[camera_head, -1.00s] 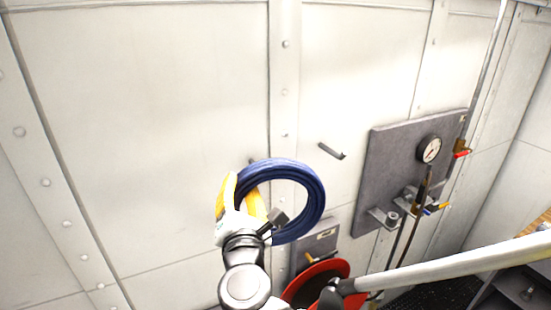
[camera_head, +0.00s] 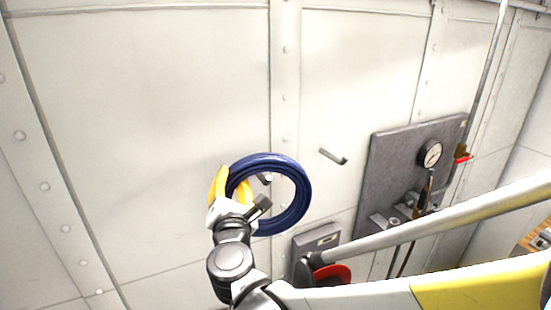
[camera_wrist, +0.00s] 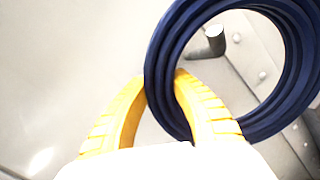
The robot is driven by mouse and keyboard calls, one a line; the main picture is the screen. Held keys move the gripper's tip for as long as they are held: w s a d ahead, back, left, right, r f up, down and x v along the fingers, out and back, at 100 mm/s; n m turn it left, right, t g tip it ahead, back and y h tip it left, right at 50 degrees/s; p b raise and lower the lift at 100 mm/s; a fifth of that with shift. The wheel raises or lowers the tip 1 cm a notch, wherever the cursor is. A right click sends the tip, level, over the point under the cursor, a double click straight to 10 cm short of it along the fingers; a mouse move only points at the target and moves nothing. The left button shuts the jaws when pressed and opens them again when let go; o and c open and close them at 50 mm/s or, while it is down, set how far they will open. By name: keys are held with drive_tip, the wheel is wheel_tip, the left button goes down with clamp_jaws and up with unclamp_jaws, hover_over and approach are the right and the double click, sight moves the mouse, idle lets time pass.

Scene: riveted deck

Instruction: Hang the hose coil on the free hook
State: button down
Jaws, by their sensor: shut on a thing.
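The dark blue hose coil (camera_head: 303,190) is held up in front of the pale wall, its ring facing me. My gripper (camera_head: 230,187), with yellow fingers, is shut on the left side of the coil; the wrist view shows the fingers (camera_wrist: 160,88) on either side of its band (camera_wrist: 160,60). One hook (camera_head: 265,179) shows through the ring's opening, and its end (camera_wrist: 210,43) also shows there in the wrist view. I cannot tell whether it passes into the ring or stays behind it. A second hook (camera_head: 333,157), bare, stands to the right of the coil.
A grey panel (camera_head: 385,165) with a gauge (camera_head: 430,154) and valves is on the wall at right. A grey plate (camera_head: 317,239) and a partly hidden red round object (camera_head: 333,275) are below the coil. The wall at left is clear.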

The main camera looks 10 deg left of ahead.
drive_tip(key=shift+w+a, duration=0.45)
drive_tip(key=shift+w, duration=0.25)
drive_tip(key=shift+w+a+f+b, duration=0.15)
drive_tip(key=shift+w+f+b, duration=0.1)
drive_tip(key=shift+f+b, duration=0.45)
drive_tip(key=shift+w+a+f+b, duration=0.15)
drive_tip(key=shift+w+f+b, duration=0.1)
drive_tip(key=shift+f+b, duration=0.45)
drive_tip(key=c, duration=1.2)
unclamp_jaws()
drive_tip(key=shift+o, duration=0.2)
drive_tip(key=shift+s, duration=0.1)
